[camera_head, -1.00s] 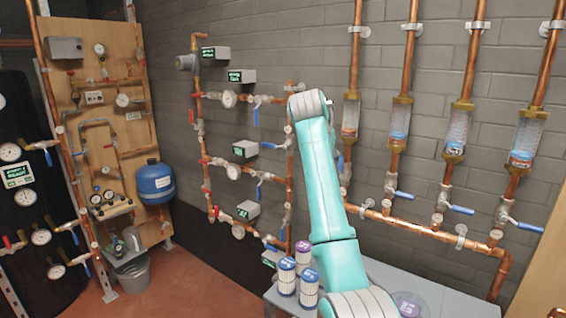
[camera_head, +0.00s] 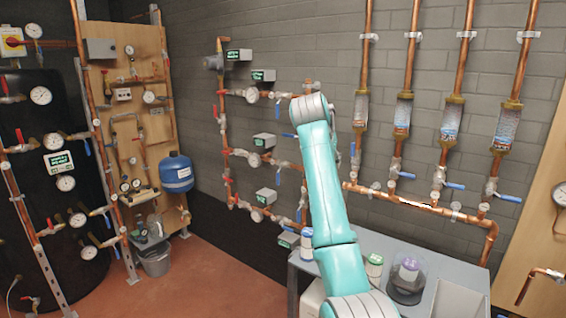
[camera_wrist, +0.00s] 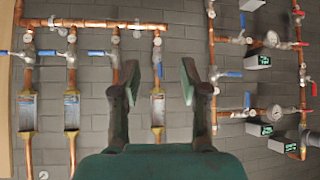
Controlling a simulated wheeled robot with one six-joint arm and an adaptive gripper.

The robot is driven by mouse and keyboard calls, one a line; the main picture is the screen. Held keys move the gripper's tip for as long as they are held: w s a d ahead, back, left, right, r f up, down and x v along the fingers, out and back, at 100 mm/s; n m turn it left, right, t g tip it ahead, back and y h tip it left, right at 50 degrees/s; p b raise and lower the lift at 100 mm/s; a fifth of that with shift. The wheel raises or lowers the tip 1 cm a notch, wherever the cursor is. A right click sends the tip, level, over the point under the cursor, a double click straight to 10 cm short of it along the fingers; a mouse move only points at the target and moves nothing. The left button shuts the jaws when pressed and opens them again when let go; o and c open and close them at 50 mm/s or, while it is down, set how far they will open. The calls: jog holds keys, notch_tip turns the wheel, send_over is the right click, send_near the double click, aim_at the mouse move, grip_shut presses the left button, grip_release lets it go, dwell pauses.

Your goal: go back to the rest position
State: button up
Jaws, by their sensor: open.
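My gripper (camera_wrist: 160,78) is open in the wrist view, its two dark green fingers apart with nothing held between them. Behind them are the grey block wall (camera_wrist: 235,148) and copper pipes with sight glasses (camera_wrist: 157,108). The wrist view appears upside down compared with the head view. In the head view my teal arm rises from the bottom middle and bends at the top, in front of the wall. The gripper itself is hidden behind the arm there.
Valved sight-glass pipes (camera_head: 450,125) line the wall. A blue tank (camera_head: 174,174) hangs left. The red floor (camera_head: 215,285) is clear at lower left.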

jog(key=s+d+f+n+t+y, duration=0.1)
jog(key=s+f, duration=0.2)
jog(key=f, duration=1.3)
jog(key=s+d+f+n+t, duration=0.1)
jog(key=s+f+n, duration=0.1)
jog(key=f, duration=1.4)
jog(key=s+d+f+n+t+y, duration=0.1)
jog(key=s+d+f+y, duration=0.1)
jog(key=s+f, duration=1.75)
jog(key=s+d+f+n+t, duration=0.1)
jog(key=s+d+f+t, duration=0.1)
jog(key=s, duration=2.6)
jog(key=s+r+t, duration=0.1)
jog(key=s+r, duration=1.5)
jog(key=s, duration=0.5)
jog(key=shift+d+r+t+y, duration=0.15)
jog(key=shift+r+t+y, duration=0.15)
jog(key=shift+r+y, duration=0.1)
